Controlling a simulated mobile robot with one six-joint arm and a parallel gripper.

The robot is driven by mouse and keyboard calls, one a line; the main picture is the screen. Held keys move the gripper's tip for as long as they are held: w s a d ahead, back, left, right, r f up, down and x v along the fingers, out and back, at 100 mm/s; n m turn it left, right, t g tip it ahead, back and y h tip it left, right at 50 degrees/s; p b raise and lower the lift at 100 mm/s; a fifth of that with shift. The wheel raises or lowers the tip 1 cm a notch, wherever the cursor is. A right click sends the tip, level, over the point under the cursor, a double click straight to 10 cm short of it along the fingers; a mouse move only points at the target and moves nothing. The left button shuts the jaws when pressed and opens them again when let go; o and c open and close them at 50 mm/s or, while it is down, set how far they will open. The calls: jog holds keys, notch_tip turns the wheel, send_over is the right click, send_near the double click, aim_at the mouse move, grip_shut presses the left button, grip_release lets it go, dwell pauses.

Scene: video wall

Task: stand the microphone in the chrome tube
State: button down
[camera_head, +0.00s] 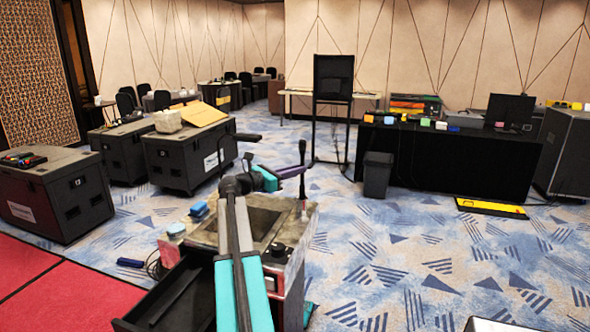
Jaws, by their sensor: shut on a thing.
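The microphone (302,155) is dark, slim and upright, with its thicker head at the top. My gripper (299,171) is shut on it about the middle of its length, reaching in from the left. Its lower end is just above or at a small pale upright piece (304,207), which looks like the chrome tube, on the right part of the cabinet top. The view is too small to tell whether the microphone's end is inside the tube, touching it or apart from it.
The cabinet top (205,235) carries a dark recessed panel (250,222) and blue blocks (199,210). An open drawer (178,300) juts out at its front left. Black cases (190,160) stand behind to the left.

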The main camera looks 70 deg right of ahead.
jog(key=shift+f, duration=1.35)
jog(key=shift+f+b, duration=0.6)
jog(key=shift+f, duration=0.75)
jog(key=c, duration=1.7)
grip_release()
jog(key=shift+a, duration=0.1)
jog(key=b+v, duration=0.3)
jog(key=v, duration=1)
jog(key=shift+w+a, duration=0.2)
jog(key=shift+a, duration=0.05)
jog(key=shift+w, duration=0.1)
